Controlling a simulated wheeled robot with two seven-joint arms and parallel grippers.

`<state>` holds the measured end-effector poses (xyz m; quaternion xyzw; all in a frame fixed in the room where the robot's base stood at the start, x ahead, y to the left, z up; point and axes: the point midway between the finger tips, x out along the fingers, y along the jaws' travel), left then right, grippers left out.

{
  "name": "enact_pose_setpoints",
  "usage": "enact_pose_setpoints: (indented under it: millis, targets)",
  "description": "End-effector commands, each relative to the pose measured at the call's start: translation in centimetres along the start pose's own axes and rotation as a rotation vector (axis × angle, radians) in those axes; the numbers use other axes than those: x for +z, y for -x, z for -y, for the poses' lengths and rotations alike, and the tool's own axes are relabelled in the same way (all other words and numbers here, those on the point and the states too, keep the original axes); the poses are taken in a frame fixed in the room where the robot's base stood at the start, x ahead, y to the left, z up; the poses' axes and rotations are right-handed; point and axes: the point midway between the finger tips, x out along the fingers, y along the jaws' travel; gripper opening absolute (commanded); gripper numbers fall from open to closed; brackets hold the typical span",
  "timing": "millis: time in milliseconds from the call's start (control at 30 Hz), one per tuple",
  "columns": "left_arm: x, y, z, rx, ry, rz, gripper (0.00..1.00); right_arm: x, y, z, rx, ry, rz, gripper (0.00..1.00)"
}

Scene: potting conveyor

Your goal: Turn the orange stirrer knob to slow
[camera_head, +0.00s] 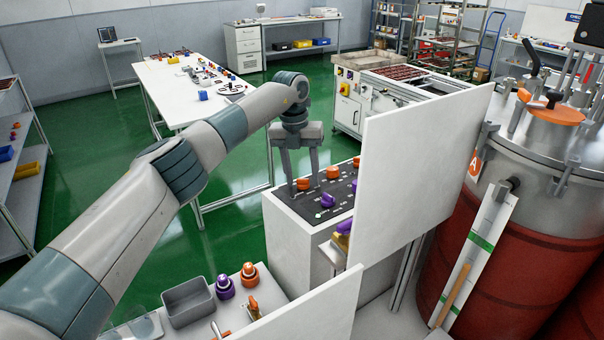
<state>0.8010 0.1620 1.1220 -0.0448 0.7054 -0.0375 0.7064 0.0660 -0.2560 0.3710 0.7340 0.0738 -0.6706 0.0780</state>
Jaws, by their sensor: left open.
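My left gripper (303,188) points down over the dark control panel (312,214) on top of a white console. Its two fingers are apart. An orange knob (304,184) shows between the fingertips; I cannot tell whether they touch it. Two more orange knobs sit farther back on the panel, one in the middle (333,172) and one near the white board (357,162). Purple knobs (327,201) sit nearer the front. The labels are too small to read, so which orange knob is the stirrer, and its setting, cannot be told. My right gripper is out of view.
A large upright white board (418,165) stands right beside the panel and hides its right side. A red drum (515,265) with a metal lid stands at right. A grey bin (188,303) and loose knobs (225,287) lie in front. Green floor is open at left.

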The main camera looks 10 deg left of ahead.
Motion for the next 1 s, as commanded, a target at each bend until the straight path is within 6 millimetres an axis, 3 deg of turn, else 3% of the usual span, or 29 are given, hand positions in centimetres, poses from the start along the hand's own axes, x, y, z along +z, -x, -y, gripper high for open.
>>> enact_pose_setpoints:
  millis: [100, 267, 300, 667, 1000]
  targets:
    - [0.0, 0.0, 0.0, 0.0, 0.0, 0.0, 0.46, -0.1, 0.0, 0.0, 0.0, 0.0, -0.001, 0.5]
    - [0.0, 0.0, 0.0, 0.0, 0.0, 0.0, 0.08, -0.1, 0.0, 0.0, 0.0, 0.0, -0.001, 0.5]
    - [0.0, 0.0, 0.0, 0.0, 0.0, -0.001, 0.05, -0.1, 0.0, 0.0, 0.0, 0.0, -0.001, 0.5]
    - [0.0, -0.1, 0.0, -0.004, -0.034, -0.001, 0.05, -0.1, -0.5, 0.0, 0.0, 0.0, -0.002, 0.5]
    - [0.1, -0.2, -0.1, -0.024, -0.212, 0.0, 0.05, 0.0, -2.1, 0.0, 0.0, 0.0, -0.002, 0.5]
